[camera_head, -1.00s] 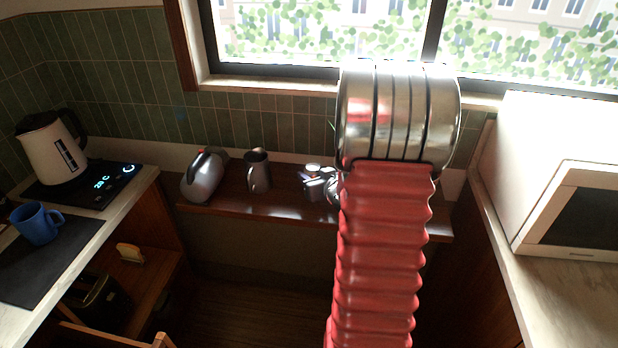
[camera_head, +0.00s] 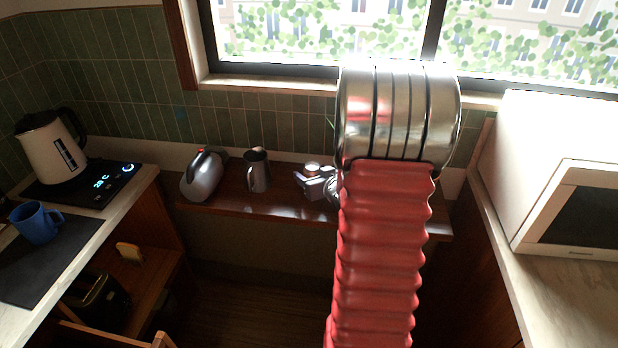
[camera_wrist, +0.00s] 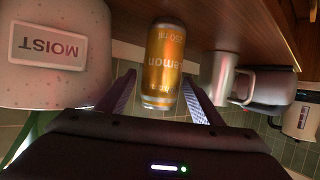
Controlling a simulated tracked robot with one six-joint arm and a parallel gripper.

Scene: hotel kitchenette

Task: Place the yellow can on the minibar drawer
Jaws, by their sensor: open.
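The yellow can (camera_wrist: 165,62), with "lemon" lettering, shows in the wrist view on the wooden shelf (camera_wrist: 215,20); that view is upside down. My gripper (camera_wrist: 159,82) is open, with one finger on each side of the can's near part. I cannot tell whether the fingers touch it. I cannot clearly make out the minibar drawer in either view.
A pale pot marked "MOIST" (camera_wrist: 60,50) stands close beside the can. A metal pitcher (camera_wrist: 228,78) is on its other side, also in the head view (camera_head: 257,172).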

